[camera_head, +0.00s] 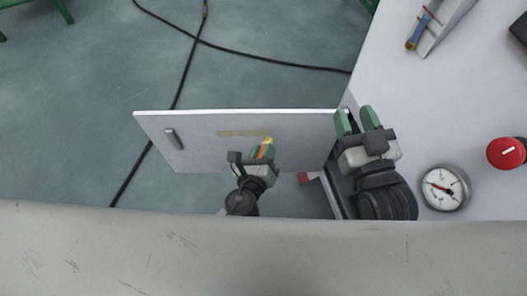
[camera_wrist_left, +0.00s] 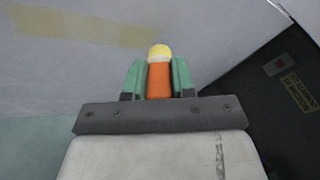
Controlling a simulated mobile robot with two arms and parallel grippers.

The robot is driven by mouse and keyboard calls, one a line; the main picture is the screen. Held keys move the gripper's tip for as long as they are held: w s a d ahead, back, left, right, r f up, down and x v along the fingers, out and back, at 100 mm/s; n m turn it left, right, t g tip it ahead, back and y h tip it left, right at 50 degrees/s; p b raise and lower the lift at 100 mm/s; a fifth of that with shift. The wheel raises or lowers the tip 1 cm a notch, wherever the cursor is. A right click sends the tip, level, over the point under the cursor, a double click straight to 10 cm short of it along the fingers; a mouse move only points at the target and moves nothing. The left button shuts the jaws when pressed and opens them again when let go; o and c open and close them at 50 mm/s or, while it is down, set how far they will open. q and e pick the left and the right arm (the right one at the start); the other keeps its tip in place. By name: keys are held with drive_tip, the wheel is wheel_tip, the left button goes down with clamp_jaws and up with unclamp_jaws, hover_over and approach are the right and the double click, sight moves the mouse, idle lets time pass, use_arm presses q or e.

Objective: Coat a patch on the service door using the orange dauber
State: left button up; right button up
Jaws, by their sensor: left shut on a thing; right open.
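My left gripper (camera_head: 262,153) is shut on the orange dauber (camera_head: 267,149). In the left wrist view the dauber (camera_wrist_left: 159,78) stands between the green fingers, with its yellow tip pointing out toward the door. The service door (camera_head: 290,130) is a white panel standing open, with a dark handle (camera_head: 174,139) at its left end. A faint yellowish strip (camera_head: 243,134) runs across the door, and it shows wider in the left wrist view (camera_wrist_left: 85,27). The dauber tip is close to the strip's right end; I cannot tell whether it touches. My right gripper (camera_head: 359,122) is open and empty beside the door's right end.
A gauge (camera_head: 444,188) and a red knob (camera_head: 506,153) sit on the white housing at right. A tray (camera_head: 445,24) with a blue-and-yellow tool (camera_head: 418,33) lies at the top right. Black cables (camera_head: 270,60) cross the floor. A red block (camera_head: 304,178) is near my right arm.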

use_arm(q)
drive_tip(key=shift+w, duration=0.8)
use_arm(e)
drive_tip(key=shift+d+f+g+h, duration=0.1)
drive_tip(key=shift+f+g+h, duration=0.2)
drive_tip(key=shift+f, duration=0.15)
use_arm(q)
drive_tip(key=shift+a, duration=0.1)
drive_tip(key=shift+s+a+p, duration=0.15)
drive_tip(key=shift+a+p, duration=0.15)
drive_tip(key=shift+a, duration=0.5)
drive_tip(key=shift+s+a, duration=0.1)
drive_tip(key=shift+a, duration=3.85)
drive_tip(key=shift+s+a, duration=0.1)
drive_tip(key=shift+a, duration=1.15)
drive_tip(key=shift+a+b, duration=0.4)
drive_tip(key=shift+a, duration=0.8)
drive_tip(key=shift+d+p, duration=0.3)
drive_tip(key=shift+d, duration=1.6)
use_arm(e)
drive_tip(key=shift+f, duration=0.2)
